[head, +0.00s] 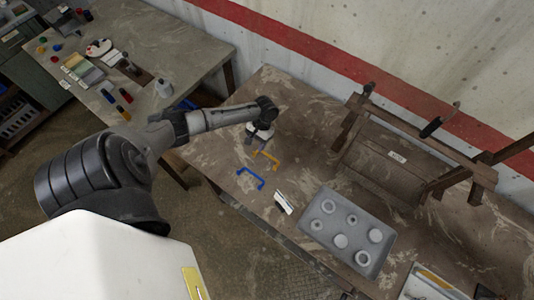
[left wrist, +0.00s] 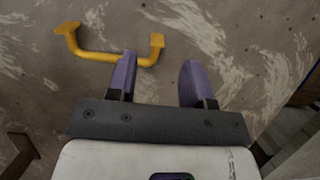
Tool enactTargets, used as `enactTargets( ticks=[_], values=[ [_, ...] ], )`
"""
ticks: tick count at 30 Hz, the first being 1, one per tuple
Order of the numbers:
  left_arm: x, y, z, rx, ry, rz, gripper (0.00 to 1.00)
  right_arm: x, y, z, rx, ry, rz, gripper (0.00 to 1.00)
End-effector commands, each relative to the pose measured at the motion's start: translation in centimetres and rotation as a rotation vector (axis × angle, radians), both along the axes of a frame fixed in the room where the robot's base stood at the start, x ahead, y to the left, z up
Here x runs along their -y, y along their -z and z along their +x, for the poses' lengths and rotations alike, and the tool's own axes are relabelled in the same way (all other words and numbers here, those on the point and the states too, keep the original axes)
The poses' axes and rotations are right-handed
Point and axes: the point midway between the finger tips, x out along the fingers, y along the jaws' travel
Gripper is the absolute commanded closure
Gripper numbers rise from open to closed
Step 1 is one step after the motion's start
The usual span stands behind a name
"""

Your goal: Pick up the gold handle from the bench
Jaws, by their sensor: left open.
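The gold handle (head: 267,159) lies on the brown bench (head: 310,120), near its left end. It also shows in the left wrist view (left wrist: 95,55) as a bent bar with two end feet. My left gripper (head: 258,143) is at the handle's far side in the head view. In the left wrist view my left gripper's two purple fingers (left wrist: 158,68) are apart with nothing held between them. The left finger overlaps the handle's right part in the picture, and most of the handle lies left of the fingers. Whether they touch is unclear. My right gripper is not in view.
A blue handle (head: 251,178) lies just nearer on the bench. A small white and dark item (head: 283,203) and a grey tray (head: 316,206) with several round parts lie to the right. A wooden rack (head: 395,160) stands behind. Another table (head: 190,50) is at left.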

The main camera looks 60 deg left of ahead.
Motion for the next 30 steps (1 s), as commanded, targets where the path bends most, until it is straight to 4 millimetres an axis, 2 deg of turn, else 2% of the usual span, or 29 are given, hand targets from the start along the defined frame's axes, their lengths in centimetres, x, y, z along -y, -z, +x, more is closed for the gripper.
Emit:
enactTargets(
  ticks=[10, 21, 30],
  values=[
    [1.1, 3.9, -1.4, -0.002, 0.000, -0.001, 0.53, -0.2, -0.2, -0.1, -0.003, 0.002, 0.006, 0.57],
    [1.2, 4.5, -1.7, 0.000, 0.001, 0.000, 0.53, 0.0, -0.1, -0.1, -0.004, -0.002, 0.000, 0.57],
    [1.2, 4.5, -1.7, 0.000, 0.001, 0.000, 0.81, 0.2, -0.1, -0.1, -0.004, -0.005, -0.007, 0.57]
  ],
)
